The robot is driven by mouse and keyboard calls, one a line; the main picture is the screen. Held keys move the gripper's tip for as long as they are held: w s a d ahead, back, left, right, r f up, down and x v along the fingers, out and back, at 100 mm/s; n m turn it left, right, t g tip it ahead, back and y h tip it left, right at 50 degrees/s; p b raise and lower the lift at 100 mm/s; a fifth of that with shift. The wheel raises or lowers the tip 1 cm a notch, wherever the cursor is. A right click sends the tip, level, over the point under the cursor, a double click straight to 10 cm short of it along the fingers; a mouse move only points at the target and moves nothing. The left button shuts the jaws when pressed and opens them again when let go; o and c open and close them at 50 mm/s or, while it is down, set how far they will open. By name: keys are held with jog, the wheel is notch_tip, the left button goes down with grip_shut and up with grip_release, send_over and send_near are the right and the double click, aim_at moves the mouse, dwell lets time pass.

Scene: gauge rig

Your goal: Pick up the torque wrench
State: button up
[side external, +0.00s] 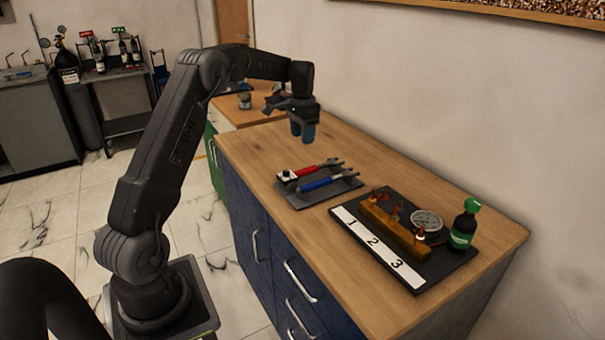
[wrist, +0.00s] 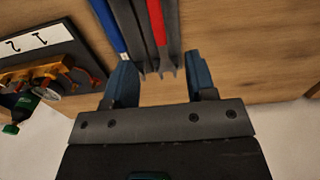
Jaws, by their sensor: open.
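Two wrench-like tools lie side by side on a dark grey tray (side external: 293,200) on the wooden counter. The other has a blue handle (side external: 322,184). I cannot tell which is the torque wrench. My gripper (side external: 302,135) is above the counter, beyond the tray, pointing down, open and empty. In the wrist view, the blue handle (wrist: 108,28) and red handle (wrist: 156,20) enter from the top. Their grey ends lie near the open fingers (wrist: 161,78).
A black board (side external: 420,283) with a strip numbered 1, 2, 3 lies right of the tray. It carries a brass manifold (side external: 395,232), a round gauge (side external: 427,221) and a green-capped bottle (side external: 464,228). A wall runs behind the counter. The counter's far left end is clear.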

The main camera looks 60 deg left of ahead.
send_over(303, 170)
jog(key=f, duration=0.6)
jog(key=shift+a+f, duration=0.1)
jog(key=shift+a, duration=0.1)
jog(key=shift+d+f, duration=0.15)
jog(key=shift+f, duration=1.15)
jog(key=shift+d+f, duration=0.1)
jog(key=shift+f, duration=1.2)
jog(key=shift+c, duration=0.4)
grip_shut()
